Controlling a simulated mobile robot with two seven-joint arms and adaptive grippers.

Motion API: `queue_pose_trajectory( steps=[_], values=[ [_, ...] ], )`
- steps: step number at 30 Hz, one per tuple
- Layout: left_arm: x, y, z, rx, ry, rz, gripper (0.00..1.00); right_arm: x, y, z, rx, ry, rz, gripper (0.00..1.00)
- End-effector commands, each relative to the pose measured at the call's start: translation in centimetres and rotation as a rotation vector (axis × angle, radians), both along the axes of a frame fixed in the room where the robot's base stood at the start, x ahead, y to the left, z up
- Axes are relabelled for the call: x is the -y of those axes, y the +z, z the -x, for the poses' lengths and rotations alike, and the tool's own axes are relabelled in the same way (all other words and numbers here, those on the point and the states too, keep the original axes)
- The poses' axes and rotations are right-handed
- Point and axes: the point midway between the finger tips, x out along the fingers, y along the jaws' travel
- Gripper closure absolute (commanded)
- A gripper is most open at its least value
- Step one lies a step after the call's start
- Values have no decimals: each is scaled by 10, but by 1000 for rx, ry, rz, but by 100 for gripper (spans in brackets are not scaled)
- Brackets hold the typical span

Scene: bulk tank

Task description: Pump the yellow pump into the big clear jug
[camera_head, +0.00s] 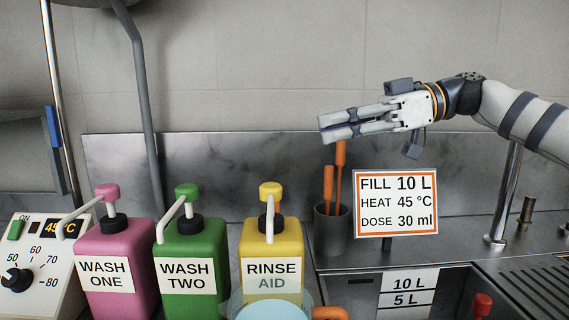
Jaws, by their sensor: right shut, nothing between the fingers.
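The yellow pump bottle (286,244), labelled RINSE AID, stands upright on the counter, right of the green one. Its yellow pump head (270,188) is up, with a white spout pointing down toward the front. A pale blue, clear vessel with an orange handle, apparently the jug (262,309), is in front of the yellow bottle at the bottom edge. Most of it is cut off, so its contents cannot be seen. My right gripper (322,128) is shut and empty, in the air above and to the right of the yellow pump head. My left gripper is not in view.
Pink (128,250) and green (190,245) pump bottles stand left of the yellow one. A grey cup (331,232) with orange-handled tools stands beneath my right gripper, beside a sign (396,204). A control box (30,265) is far left; a drain grate (530,285) is right.

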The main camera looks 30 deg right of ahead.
Motion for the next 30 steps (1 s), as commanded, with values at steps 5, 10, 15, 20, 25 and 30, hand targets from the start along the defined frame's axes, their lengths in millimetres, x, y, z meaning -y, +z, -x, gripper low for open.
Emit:
queue_pose_trajectory(
  steps=[5, 10, 15, 20, 25, 30],
  values=[
    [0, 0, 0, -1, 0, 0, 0, -35, -11, -16, -4, 5, 3, 100],
    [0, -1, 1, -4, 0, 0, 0, -67, -20, -32, -4, 3, 2, 100],
    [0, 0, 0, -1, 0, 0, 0, -72, -43, -35, -3, -1, -2, 100],
    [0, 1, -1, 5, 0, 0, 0, -72, -57, -35, 0, -1, -1, 100],
    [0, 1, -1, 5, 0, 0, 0, -72, -60, -35, -1, -1, 0, 100],
    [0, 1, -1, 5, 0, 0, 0, -72, -60, -35, -1, -1, 0, 100]
  ],
)
